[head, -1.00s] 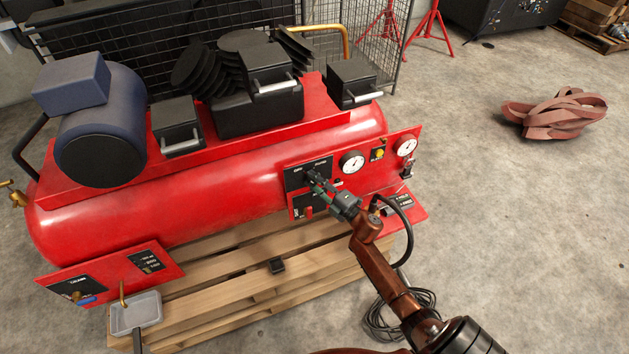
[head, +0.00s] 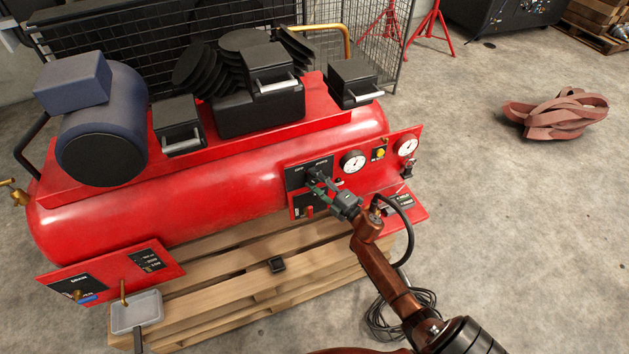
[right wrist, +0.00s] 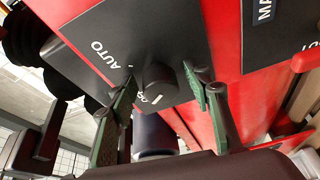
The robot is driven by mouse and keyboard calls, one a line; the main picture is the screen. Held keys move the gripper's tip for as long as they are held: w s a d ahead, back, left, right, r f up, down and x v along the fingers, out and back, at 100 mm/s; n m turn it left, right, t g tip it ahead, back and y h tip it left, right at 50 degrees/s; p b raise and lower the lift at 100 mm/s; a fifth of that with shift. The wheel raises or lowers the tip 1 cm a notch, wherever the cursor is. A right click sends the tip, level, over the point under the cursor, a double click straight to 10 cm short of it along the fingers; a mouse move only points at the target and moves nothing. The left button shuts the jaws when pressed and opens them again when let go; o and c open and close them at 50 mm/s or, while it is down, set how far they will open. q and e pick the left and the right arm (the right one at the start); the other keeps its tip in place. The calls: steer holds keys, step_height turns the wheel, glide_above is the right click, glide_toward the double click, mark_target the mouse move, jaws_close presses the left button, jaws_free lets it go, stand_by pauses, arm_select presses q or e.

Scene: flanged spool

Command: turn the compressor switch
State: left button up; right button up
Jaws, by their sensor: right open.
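The compressor switch is a black rotary knob (right wrist: 160,82) on a black panel marked AUTO; the lettering below the knob is partly hidden. In the head view the switch panel (head: 295,178) is on the front of the red compressor (head: 215,195), left of the gauges. My right gripper (head: 321,188) is open at this panel. In the right wrist view its two green-padded fingers stand on either side of the knob, with visible gaps; whether either finger touches it I cannot tell. My left gripper is not in view.
A black hose (head: 405,222) loops beside my right wrist. The compressor rests on a wooden pallet (head: 235,290). Open concrete floor (head: 520,230) lies to the right.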

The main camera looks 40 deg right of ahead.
steer(key=s+d, duration=0.1)
steer(key=s, duration=1.1)
steer(key=shift+d+f, duration=0.35)
steer(key=shift+d, duration=0.05)
